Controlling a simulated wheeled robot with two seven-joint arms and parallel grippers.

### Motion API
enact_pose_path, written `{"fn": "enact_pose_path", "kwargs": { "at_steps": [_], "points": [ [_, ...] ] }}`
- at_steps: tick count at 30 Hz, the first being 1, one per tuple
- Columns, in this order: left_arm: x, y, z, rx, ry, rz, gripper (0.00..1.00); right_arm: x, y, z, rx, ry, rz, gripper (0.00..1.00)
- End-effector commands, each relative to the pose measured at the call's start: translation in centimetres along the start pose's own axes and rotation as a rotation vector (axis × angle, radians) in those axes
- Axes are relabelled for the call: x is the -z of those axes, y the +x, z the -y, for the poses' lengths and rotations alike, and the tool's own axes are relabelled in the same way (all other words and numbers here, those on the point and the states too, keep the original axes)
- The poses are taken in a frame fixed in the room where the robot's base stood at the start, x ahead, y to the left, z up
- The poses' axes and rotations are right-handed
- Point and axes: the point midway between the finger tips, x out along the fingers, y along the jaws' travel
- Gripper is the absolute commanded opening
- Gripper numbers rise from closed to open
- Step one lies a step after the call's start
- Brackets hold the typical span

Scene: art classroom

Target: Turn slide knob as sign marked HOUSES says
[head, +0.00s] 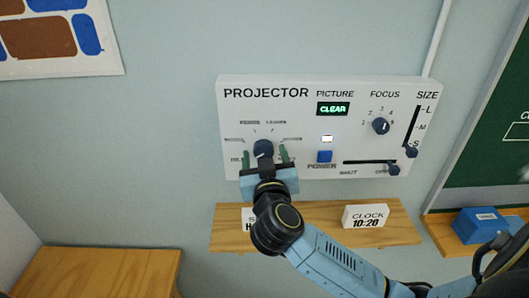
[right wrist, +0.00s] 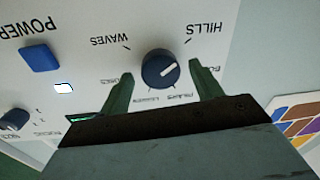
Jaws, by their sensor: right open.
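The slide knob (head: 263,148) is a round dark blue dial at the left of the white projector panel (head: 350,86). It also shows in the right wrist view (right wrist: 157,70), where its white mark points right and slightly up, below the word HILLS; WAVES is at upper left. Other dial labels are too small or covered to read surely. My right gripper (head: 265,157) is open, with one green finger on each side of the knob, seemingly apart from it. A white sign (head: 247,224) on the shelf is mostly hidden behind my gripper; only its first letters show. My left gripper is not in view.
The wooden shelf (head: 300,231) below the panel holds a CLOCK 10:20 sign (head: 366,217). The panel also has a blue power button (head: 324,156), a focus knob (head: 381,126), sliders and a display reading CLEAR (head: 333,109). A blue box (head: 481,226) stands at right.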

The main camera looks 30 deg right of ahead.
Motion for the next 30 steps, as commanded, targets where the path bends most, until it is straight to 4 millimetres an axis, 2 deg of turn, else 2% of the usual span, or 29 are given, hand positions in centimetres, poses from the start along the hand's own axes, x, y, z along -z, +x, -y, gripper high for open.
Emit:
{"fn": "enact_pose_path", "kwargs": {
  "at_steps": [4, 13, 23, 30],
  "points": [
    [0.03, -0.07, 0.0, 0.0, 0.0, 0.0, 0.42, 0.01, 1.03, -0.05, -0.001, 0.0, 0.0, 0.65],
    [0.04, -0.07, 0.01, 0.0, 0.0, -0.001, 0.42, -0.01, 1.21, -0.03, 0.0, 0.0, 0.0, 0.65],
    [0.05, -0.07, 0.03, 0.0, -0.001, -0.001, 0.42, -0.01, 1.18, -0.04, -0.001, 0.0, 0.0, 0.21],
    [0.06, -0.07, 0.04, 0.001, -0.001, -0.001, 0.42, -0.02, 1.17, -0.04, -0.001, 0.018, -0.001, 0.2]
  ]
}}
